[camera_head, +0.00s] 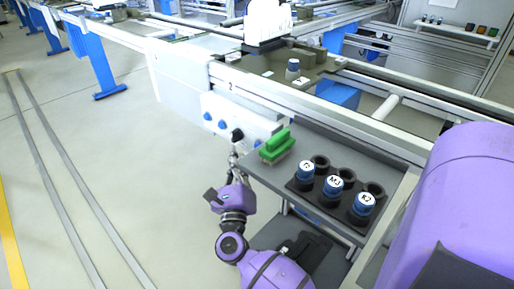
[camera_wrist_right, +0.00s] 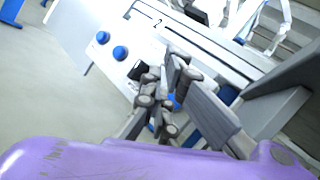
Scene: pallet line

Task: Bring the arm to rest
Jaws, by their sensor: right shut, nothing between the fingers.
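My right arm (camera_head: 236,197) reaches up from the bottom of the head view, with purple links and a dark wrist. My right gripper (camera_head: 234,155) is shut and empty beside the left end of the grey shelf, in front of the white control panel. In the right wrist view its dark jointed fingers (camera_wrist_right: 163,100) are together with nothing between them, close in front of the panel. I cannot tell whether they touch it. My left gripper is not in view.
The grey shelf (camera_head: 290,152) holds a green block (camera_head: 275,146) and blue-capped cylinders marked M3 (camera_head: 333,187) and K2 (camera_head: 363,204) in dark holders. The control panel (camera_head: 213,108) has blue buttons. A conveyor frame runs behind. The floor at left is clear.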

